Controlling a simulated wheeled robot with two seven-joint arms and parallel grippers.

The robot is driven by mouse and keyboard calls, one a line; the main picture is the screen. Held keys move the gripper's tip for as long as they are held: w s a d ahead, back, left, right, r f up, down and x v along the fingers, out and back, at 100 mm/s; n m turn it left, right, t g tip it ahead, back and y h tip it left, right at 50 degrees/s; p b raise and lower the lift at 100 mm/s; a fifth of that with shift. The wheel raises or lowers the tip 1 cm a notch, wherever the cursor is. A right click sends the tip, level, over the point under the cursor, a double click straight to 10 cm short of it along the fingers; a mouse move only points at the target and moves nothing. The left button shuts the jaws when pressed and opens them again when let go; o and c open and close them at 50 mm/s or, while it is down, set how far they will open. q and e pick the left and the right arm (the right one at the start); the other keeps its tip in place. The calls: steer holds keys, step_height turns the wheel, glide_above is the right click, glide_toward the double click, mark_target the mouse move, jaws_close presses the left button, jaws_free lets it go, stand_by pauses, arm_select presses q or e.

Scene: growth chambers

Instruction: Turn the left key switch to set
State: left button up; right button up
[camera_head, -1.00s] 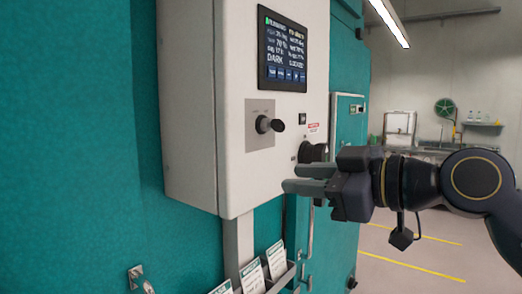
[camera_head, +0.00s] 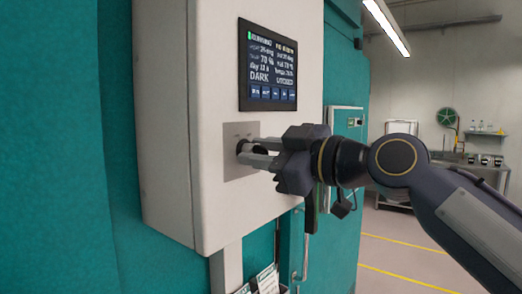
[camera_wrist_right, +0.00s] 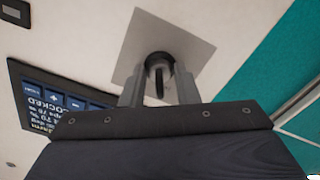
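The left key switch (camera_head: 242,145) is a black knob on a square grey plate (camera_head: 232,168), on the front of a white control box. In the right wrist view its dark key grip (camera_wrist_right: 160,86) stands upright in the picture, in front of a round black collar. My right gripper (camera_head: 252,152) is at the switch, one finger on each side of the grip. In the wrist view (camera_wrist_right: 160,80) a gap shows between the grip and each finger, so the gripper is open around it. My left gripper is not in view.
A lit screen (camera_head: 267,66) is above the switch; DARK is readable on it. The white control box (camera_head: 180,110) stands out from a teal chamber wall (camera_head: 60,150). Paper cards (camera_head: 266,280) sit below the box. Open floor (camera_head: 410,250) lies to the right.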

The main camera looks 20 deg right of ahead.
jaws_close()
steer(key=shift+f+m, duration=0.1)
steer(key=shift+m, duration=0.3)
steer(key=shift+d+m+b, duration=0.1)
steer(key=shift+m+b, duration=0.2)
steer(key=shift+m, duration=0.7)
steer(key=m, duration=0.2)
steer(key=shift+m, duration=0.3)
steer(key=m, duration=0.3)
steer(key=shift+m, duration=1.7)
